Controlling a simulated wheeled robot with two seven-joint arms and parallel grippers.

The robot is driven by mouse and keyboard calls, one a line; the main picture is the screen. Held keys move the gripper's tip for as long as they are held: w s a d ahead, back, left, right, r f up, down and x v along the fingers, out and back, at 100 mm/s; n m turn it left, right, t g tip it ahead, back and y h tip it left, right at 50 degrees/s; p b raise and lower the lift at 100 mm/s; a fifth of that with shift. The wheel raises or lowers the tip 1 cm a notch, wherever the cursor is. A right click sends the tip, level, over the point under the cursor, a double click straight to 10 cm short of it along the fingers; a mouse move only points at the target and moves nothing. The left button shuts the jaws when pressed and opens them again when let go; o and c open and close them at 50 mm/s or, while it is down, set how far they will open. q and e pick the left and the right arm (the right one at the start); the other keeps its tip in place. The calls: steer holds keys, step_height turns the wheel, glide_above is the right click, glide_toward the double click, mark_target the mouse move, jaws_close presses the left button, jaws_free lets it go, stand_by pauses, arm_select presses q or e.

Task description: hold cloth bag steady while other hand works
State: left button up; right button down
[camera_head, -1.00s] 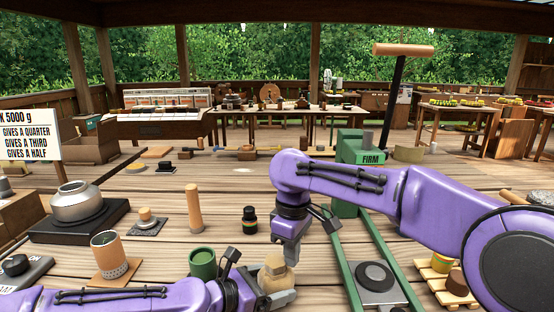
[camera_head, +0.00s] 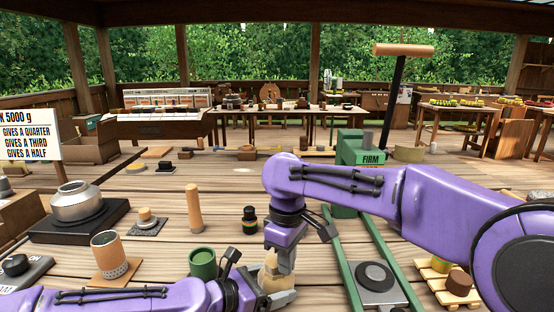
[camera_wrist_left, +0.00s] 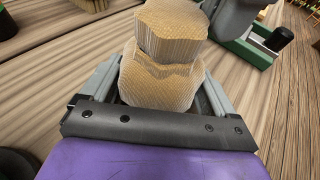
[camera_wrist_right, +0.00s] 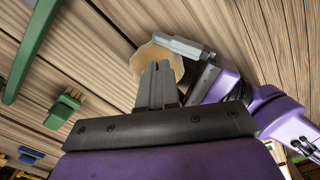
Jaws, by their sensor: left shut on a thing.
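The tan cloth bag (camera_head: 268,280) stands on the plank table, and its tied-looking narrow neck and bulging top show in the left wrist view (camera_wrist_left: 165,80). My left gripper (camera_head: 266,286) is shut on the bag, with a finger on each side of its body. My right gripper (camera_head: 280,262) points down at the bag's top, with its fingers together. In the right wrist view the bag (camera_wrist_right: 150,56) is partly hidden behind these fingers (camera_wrist_right: 157,75). I cannot tell whether they touch it.
A green cup (camera_head: 203,264) stands just left of the bag. A small dark jar (camera_head: 250,220) and a wooden peg (camera_head: 194,209) stand behind. A green press frame (camera_head: 350,262) with a grey plate is to the right. A pallet (camera_head: 437,283) is farther right.

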steer(key=shift+s+a, duration=0.15)
steer(key=shift+a, duration=0.05)
stand_by(0.3)
steer(key=shift+s+d, duration=0.2)
steer(key=shift+s, duration=0.05)
steer(key=shift+r, duration=0.2)
steer(key=r, duration=0.1)
steer(key=w+r, duration=0.1)
steer(key=r, duration=0.1)
steer(key=w+r, duration=0.1)
steer(key=shift+a+r, duration=0.25)
steer(key=shift+r, duration=0.05)
steer(key=shift+h, duration=0.3)
steer(key=shift+w+d+f, duration=0.15)
steer(key=shift+d+f, duration=0.1)
steer(key=shift+f, duration=0.55)
steer(key=shift+w+d+f, duration=0.15)
steer(key=shift+d+f, duration=0.15)
steer(key=shift+f, duration=0.45)
steer(key=shift+w+d+f, duration=0.15)
steer(key=shift+d+f, duration=0.1)
steer(key=shift+f, duration=0.55)
